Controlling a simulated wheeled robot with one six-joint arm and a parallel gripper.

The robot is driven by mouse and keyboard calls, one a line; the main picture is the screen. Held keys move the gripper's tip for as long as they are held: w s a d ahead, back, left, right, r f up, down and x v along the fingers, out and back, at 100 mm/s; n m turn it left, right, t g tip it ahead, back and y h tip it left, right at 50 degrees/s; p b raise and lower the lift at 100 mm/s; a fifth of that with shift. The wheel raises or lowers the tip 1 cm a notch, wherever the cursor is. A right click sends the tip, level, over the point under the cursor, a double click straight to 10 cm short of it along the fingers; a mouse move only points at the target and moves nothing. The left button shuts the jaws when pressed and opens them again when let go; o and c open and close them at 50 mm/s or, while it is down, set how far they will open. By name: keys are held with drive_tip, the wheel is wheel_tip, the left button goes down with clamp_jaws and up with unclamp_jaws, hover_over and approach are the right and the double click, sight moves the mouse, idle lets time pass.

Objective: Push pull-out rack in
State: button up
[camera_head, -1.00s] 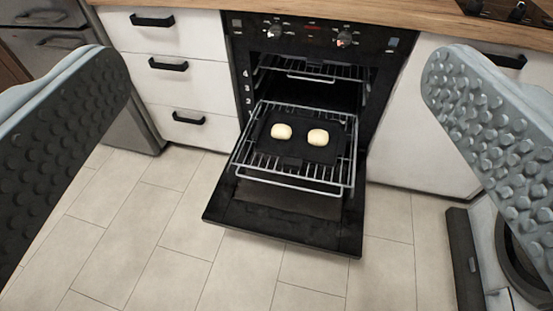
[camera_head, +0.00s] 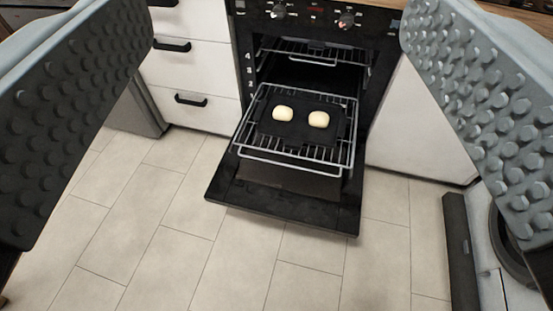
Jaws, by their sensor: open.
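The pull-out rack (camera_head: 262,157) is a wire rack that sticks out of the oven over the lowered oven door (camera_head: 285,203). A dark tray (camera_head: 300,131) with two pale dough pieces (camera_head: 283,113) lies on it. The rack's front bar faces me. My gripper (camera_head: 275,125) is open, with one textured finger at each side of the picture. Its fingers are empty and stand apart from the rack, which shows farther off between them.
A second rack (camera_head: 315,52) sits higher inside the oven. White drawers (camera_head: 190,68) with black handles are left of the oven, and a white cabinet (camera_head: 415,130) is right. Tiled floor (camera_head: 200,245) in front is clear. A white and black appliance stands at lower right.

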drive_tip(key=w+f+m, duration=0.1)
drive_tip(key=w, duration=0.2)
drive_tip(key=w+f+m, duration=0.1)
drive_tip(key=w+f, duration=0.1)
drive_tip(key=w, duration=0.1)
drive_tip(key=w+f+m+g, duration=0.1)
drive_tip(key=w+f, duration=0.1)
drive_tip(key=w, duration=0.1)
drive_tip(key=shift+w+a, duration=0.2)
drive_tip(key=shift+a, duration=0.2)
clamp_jaws()
drive_tip(key=w+a+f+m+g, duration=0.1)
drive_tip(key=w+f+m+g, duration=0.4)
drive_tip(key=w+f, duration=1.2)
drive_tip(key=w+f+m+g+h, duration=0.1)
drive_tip(key=w+f+m, duration=0.25)
drive_tip(key=f, duration=0.85)
drive_tip(key=w+f+m+g+h, duration=0.15)
drive_tip(key=f+m, duration=0.35)
drive_tip(key=f, duration=0.7)
drive_tip(key=w+f+m, duration=0.4)
drive_tip(key=f+m, duration=0.1)
drive_tip(key=f, duration=0.7)
drive_tip(key=x, duration=0.9)
drive_tip(key=shift+w+f, duration=0.15)
drive_tip(key=shift+f, duration=0.2)
